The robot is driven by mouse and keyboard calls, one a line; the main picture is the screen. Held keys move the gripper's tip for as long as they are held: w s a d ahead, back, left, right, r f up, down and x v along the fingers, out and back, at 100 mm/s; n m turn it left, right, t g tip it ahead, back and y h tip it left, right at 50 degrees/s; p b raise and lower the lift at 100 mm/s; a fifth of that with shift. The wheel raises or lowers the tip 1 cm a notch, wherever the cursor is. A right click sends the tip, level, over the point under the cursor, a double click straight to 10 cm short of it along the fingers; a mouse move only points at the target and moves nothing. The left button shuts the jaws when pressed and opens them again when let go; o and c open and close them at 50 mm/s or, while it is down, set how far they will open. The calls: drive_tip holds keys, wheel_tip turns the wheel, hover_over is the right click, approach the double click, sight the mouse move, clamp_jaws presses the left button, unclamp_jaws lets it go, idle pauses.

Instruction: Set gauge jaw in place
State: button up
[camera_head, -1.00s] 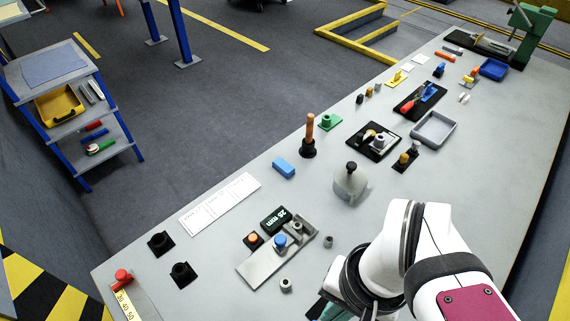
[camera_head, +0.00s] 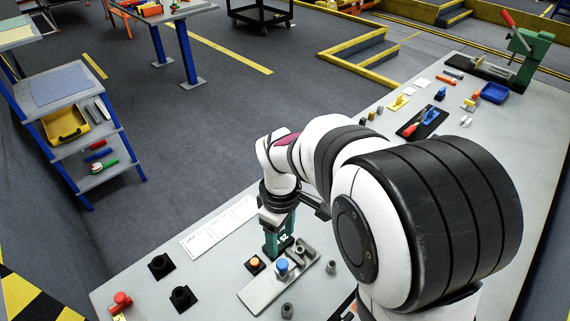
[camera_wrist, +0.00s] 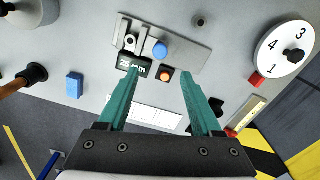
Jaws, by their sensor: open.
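A grey metal gauge plate (camera_head: 262,288) lies on the bench and shows in the wrist view (camera_wrist: 185,30). It carries a blue knob (camera_head: 282,264), also in the wrist view (camera_wrist: 160,50), and a grey slotted jaw-like piece (camera_wrist: 130,42). I cannot tell for sure which part is the gauge jaw. A black block marked 25 mm (camera_wrist: 133,66) sits beside the plate, next to an orange button (camera_wrist: 166,75); in the head view my gripper partly hides the block. My gripper (camera_wrist: 158,76), with teal fingers, is open and empty above the block and button. It points down in the head view (camera_head: 278,238).
Two black sockets (camera_head: 182,297) and a red knob (camera_head: 122,299) stand at the near left. A white card (camera_wrist: 155,115) lies behind the plate. A blue block (camera_wrist: 75,86) and a numbered dial (camera_wrist: 285,48) flank it. My arm hides the bench middle.

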sight(282, 263)
wheel_tip(282, 263, down, 10)
drive_tip(key=shift+f, duration=0.2)
clamp_jaws()
idle(1.4)
